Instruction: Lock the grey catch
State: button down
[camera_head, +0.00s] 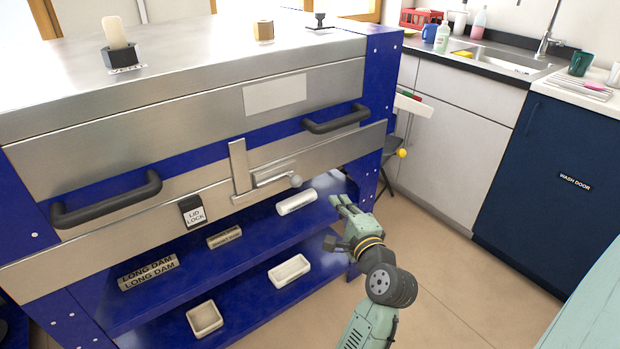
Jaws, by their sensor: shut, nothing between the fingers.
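A grey metal catch (272,176) is on the front of the blue and silver kiln (190,112), below the lid handles. My gripper (339,200) is shut and empty. It is to the right of and a little lower than the knob, apart from it in the picture. Whether the catch is locked I cannot tell.
Two dark bar handles (108,200) (336,119) stick out of the kiln front. Blue shelves below hold a white roll (296,201), labelled long dam blocks (148,272) and pale trays (205,319). Floor (440,235) is clear on the right, before the sink cabinets (455,138).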

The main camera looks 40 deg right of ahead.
jog(key=shift+s, duration=0.1)
jog(key=r+p+x, duration=0.1)
jog(key=p+x, duration=0.1)
jog(key=x, duration=0.8)
jog(key=shift+a+f+p, duration=0.1)
jog(key=shift+a+p, duration=0.5)
jog(key=shift+a, duration=1.4)
jog(key=a+p, duration=0.2)
jog(key=a, duration=0.4)
